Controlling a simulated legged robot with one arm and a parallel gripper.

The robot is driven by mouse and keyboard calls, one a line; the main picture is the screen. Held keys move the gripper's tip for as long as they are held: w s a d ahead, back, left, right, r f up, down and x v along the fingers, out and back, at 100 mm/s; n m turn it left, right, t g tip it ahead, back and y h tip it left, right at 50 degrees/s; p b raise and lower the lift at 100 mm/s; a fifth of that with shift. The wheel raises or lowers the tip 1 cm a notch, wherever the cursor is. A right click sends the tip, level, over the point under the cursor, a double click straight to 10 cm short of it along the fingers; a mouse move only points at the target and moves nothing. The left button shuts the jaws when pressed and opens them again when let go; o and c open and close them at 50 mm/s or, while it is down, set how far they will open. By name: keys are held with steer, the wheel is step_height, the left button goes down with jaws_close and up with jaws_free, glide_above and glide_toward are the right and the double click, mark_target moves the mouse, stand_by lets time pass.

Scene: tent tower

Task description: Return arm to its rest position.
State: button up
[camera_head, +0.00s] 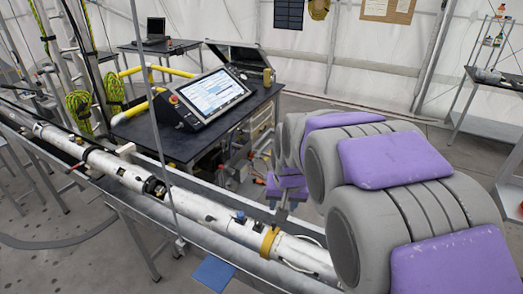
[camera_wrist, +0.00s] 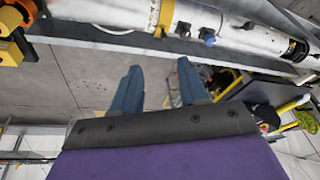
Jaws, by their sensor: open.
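My arm fills the right side of the head view, with large grey rounded links and purple pads, bent close to my body. In the wrist view my gripper (camera_wrist: 160,72) shows two blue-grey fingers standing well apart, with nothing between them but a view of the floor. The gripper is open and empty. It is beside the long white tube assembly (camera_head: 215,216), which also crosses the top of the wrist view (camera_wrist: 200,17). The gripper and the tube appear apart.
A metal rail frame (camera_head: 150,205) carries the tube close to my arm. Behind it stands a dark workbench (camera_head: 180,143) with a tilted screen console (camera_head: 213,92) and yellow pipes (camera_head: 133,110). A side table (camera_head: 494,75) is at right. Floor at back right (camera_head: 400,115) is clear.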

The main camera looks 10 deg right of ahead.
steer(key=s+f+n+g, duration=0.1)
steer(key=s+g, duration=0.1)
steer(key=s, duration=1.4)
steer(key=s+d+f+n+g, duration=0.1)
steer(key=s+f+g, duration=0.1)
steer(key=s, duration=1.4)
steer(key=shift+d+g, duration=0.2)
steer(key=shift+g, duration=0.4)
steer(key=shift+o, duration=0.2)
